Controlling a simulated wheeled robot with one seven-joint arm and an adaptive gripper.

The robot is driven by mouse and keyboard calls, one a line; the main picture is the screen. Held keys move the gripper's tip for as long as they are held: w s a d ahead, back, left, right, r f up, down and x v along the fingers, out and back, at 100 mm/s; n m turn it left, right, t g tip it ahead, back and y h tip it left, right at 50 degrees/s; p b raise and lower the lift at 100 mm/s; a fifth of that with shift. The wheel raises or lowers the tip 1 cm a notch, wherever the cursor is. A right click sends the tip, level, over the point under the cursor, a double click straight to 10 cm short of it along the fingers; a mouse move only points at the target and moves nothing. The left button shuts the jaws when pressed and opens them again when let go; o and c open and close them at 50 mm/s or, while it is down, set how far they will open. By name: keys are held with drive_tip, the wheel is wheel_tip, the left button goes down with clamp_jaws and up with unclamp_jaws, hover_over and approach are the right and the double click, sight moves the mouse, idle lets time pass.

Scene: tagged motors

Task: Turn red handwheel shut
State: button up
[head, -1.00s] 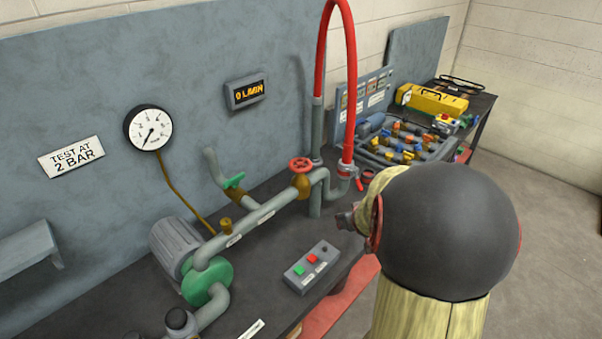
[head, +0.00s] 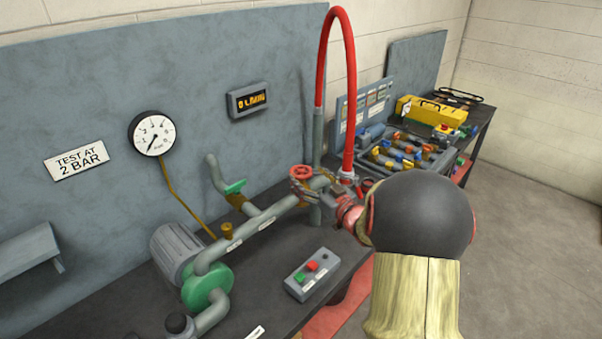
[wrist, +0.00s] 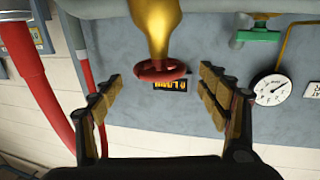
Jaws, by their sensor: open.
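The red handwheel (head: 301,172) sits on top of a brass valve body on the grey pipe run. In the wrist view the handwheel (wrist: 161,71) hangs below its brass valve body (wrist: 155,28), as the picture is upside down. My gripper (head: 312,186) is at the valve in the head view. In the wrist view my gripper (wrist: 160,85) is open, with one padded finger on each side of the handwheel and visible space between each finger and the rim. The lower valve body is partly hidden by my gripper in the head view.
A red hose (head: 350,90) arches up close behind my gripper. A green-handled valve (head: 235,187) and a pressure gauge (head: 152,133) are to the left. A button box (head: 311,273) lies on the bench in front. A flow display (head: 247,99) is on the wall panel.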

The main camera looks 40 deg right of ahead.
sight(301, 170)
drive_tip(key=shift+w+d+b, duration=0.15)
drive_tip(key=shift+w+b, duration=0.05)
drive_tip(key=shift+w, duration=0.9)
drive_tip(key=shift+w+d+b, duration=0.15)
drive_tip(key=shift+w+b, duration=0.05)
drive_tip(key=shift+w, duration=0.9)
drive_tip(key=c, duration=1.1)
drive_tip(key=shift+c, duration=0.4)
